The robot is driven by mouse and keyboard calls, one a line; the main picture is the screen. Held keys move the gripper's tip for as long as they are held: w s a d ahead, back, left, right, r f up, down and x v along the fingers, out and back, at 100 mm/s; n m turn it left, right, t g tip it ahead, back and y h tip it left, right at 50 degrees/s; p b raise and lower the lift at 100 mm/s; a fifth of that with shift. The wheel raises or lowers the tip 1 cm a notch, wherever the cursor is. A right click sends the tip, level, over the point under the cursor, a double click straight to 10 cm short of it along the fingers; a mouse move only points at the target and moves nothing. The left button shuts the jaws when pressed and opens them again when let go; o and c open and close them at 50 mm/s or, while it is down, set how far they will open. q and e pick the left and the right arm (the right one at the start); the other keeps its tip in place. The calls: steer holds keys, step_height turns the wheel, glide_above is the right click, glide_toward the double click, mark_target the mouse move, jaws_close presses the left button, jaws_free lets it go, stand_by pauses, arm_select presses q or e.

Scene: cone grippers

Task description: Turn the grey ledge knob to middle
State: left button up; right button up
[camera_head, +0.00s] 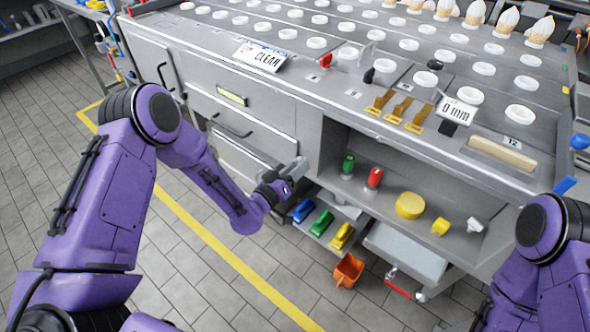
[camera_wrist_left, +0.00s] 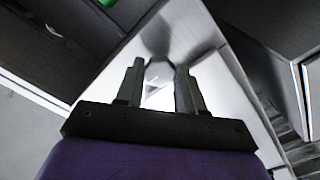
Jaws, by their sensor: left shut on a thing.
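My left gripper (camera_head: 296,170) is at the left end of the open shelf under the worktop. In the left wrist view its two fingers (camera_wrist_left: 160,66) stand a short way apart, shut on a grey thing. A blurred grey shape (camera_wrist_left: 158,40) shows at the fingertips, against a pale grey surface. It seems to be the grey ledge knob, but its outline and turn angle cannot be made out. In the head view the gripper hides most of it. My right gripper is out of view; only part of its arm shows at the right edge.
A green knob (camera_head: 347,167) and a red knob (camera_head: 374,178) stand on the shelf to the right. A yellow disc (camera_head: 409,205) lies farther along. Drawers (camera_head: 240,125) are on the left.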

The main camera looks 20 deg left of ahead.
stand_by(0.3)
arm_select(q)
steer(key=o, duration=1)
steer(key=shift+o, duration=0.2)
steer(key=b+v, duration=0.1)
steer(key=v, duration=0.9)
steer(key=shift+s, duration=0.25)
steer(key=shift+a, duration=0.1)
